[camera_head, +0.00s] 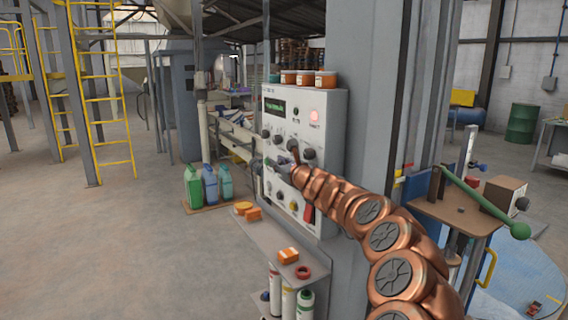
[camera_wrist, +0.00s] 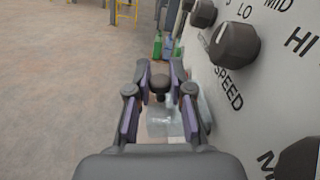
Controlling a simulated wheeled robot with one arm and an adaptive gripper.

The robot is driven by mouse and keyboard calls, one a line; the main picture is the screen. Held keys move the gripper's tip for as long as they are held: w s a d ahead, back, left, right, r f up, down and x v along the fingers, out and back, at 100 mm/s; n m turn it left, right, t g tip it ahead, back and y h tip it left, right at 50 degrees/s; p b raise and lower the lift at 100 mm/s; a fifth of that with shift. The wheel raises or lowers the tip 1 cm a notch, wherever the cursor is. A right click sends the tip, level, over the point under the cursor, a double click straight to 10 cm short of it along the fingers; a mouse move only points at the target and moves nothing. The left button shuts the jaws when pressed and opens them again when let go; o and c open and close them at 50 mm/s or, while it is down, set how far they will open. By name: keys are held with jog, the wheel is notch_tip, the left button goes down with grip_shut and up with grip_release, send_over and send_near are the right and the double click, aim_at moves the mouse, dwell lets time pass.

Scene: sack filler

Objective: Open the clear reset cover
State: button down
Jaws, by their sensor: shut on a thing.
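The control panel (camera_head: 330,125) is a pale box with a green display, dials and a lit red lamp. My gripper (camera_head: 278,168) is at the lower left of its face, below the row of dials. In the wrist view, my gripper (camera_wrist: 160,92) is shut on a small dark knob (camera_wrist: 160,83). The clear reset cover (camera_wrist: 168,121) shows as a see-through box between and below the fingers, close to the panel face. I cannot tell how the knob joins it. My gripper and arm hide the cover in the head view.
A black speed dial (camera_wrist: 234,45) juts from the panel close to the right of my gripper. A shelf (camera_head: 270,240) with orange items sits below the panel. Jars (camera_head: 306,78) stand on its top. Open floor lies to the left.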

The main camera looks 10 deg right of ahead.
jog(key=c, duration=1)
grip_release()
jog(key=shift+c, duration=0.2)
